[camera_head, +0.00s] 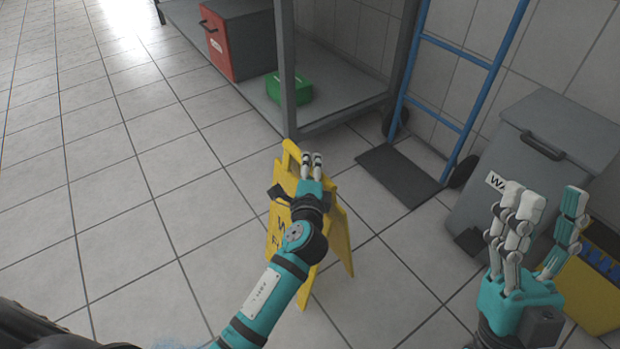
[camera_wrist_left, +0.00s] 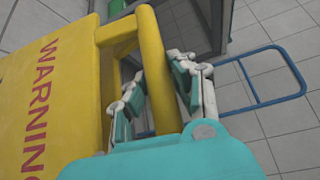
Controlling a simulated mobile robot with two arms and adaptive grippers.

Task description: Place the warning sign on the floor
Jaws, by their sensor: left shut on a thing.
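The yellow warning sign (camera_head: 337,226) is upright with its two panels spread apart, over or on the tiled floor in the middle of the head view. I cannot tell whether its feet touch the tiles. My left gripper (camera_head: 312,163) is shut on the sign near its top handle. In the left wrist view the sign's panel (camera_wrist_left: 45,90) shows the word WARNING, and the left gripper's fingers (camera_wrist_left: 160,85) are at the yellow handle frame. My left arm hides part of the sign. My right gripper (camera_head: 545,225) is open and empty at the right, with its fingers pointing up.
A grey metal rack (camera_head: 345,112) stands behind the sign, holding a green box (camera_head: 290,88) and a red-fronted box (camera_head: 222,45). A blue hand truck (camera_head: 440,123) and a grey bin (camera_head: 545,140) are to the right. A yellow bucket (camera_head: 592,290) is at far right. The left floor (camera_head: 90,190) is clear.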

